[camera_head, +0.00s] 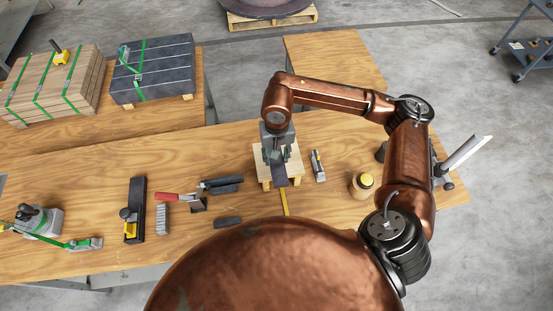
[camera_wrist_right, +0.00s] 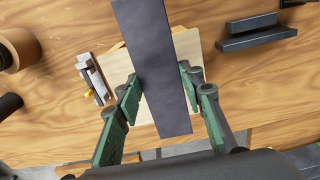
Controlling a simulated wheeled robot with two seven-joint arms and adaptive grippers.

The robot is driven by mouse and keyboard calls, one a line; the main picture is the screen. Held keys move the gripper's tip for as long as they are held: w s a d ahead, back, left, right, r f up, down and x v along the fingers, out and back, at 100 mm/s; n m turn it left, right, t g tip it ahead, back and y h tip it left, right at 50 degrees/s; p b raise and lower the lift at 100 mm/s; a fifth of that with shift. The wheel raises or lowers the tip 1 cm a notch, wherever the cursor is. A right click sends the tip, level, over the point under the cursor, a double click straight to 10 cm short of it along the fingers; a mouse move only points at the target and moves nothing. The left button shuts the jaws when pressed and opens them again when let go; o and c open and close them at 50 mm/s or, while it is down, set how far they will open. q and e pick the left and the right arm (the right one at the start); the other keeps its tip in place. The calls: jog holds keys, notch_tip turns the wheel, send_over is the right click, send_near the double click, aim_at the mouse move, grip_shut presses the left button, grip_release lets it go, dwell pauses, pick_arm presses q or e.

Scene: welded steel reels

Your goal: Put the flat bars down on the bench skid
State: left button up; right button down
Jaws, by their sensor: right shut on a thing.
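My right gripper (camera_head: 277,155) is shut on a dark grey flat bar (camera_head: 280,181). The bar also shows in the right wrist view (camera_wrist_right: 155,65), between the green fingers (camera_wrist_right: 158,92), lying slightly aslant. Whether more than one bar is in the grip cannot be told. The small pale wooden bench skid (camera_head: 295,165) is directly below the gripper and partly hidden by it; in the right wrist view the skid (camera_wrist_right: 190,52) shows behind the bar. I cannot tell whether the bar touches the skid. My left gripper is not in view.
Dark bars (camera_head: 222,185) and a red-handled tool (camera_head: 178,197) lie left of the skid. Strapped stacks (camera_head: 152,70) sit at the back left.

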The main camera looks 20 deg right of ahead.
jog(key=m+p, duration=0.1)
jog(key=m, duration=0.1)
jog(key=w+r+m+p, duration=0.1)
jog(key=m+p, duration=0.1)
jog(key=m, duration=0.1)
jog(key=w+r+m+p, duration=0.1)
jog(key=m+p, duration=0.1)
jog(key=shift+w+d+r+m, duration=0.2)
jog(key=shift+d+m, duration=0.1)
jog(key=shift+d, duration=0.1)
jog(key=m+p, duration=0.1)
jog(key=m, duration=0.1)
jog(key=w+d+m+p, duration=0.1)
jog(key=m+p, duration=0.1)
jog(key=m, duration=0.1)
jog(key=m+p, duration=0.2)
jog(key=m, duration=0.1)
jog(key=shift+w+d, duration=0.15)
jog(key=shift+w, duration=0.2)
jog(key=shift+w+d+f+m+p, duration=0.1)
jog(key=shift+m+p, duration=0.25)
jog(key=shift+m, duration=0.2)
jog(key=shift+w+d+f+m+p, duration=0.1)
jog(key=shift+m+p, duration=0.25)
jog(key=shift+m, duration=0.2)
jog(key=shift+f+b, duration=0.25)
jog(key=shift+b, duration=0.35)
jog(key=shift+f+b, duration=2.3)
jog(key=shift+f, duration=0.4)
jog(key=shift+f+b, duration=0.55)
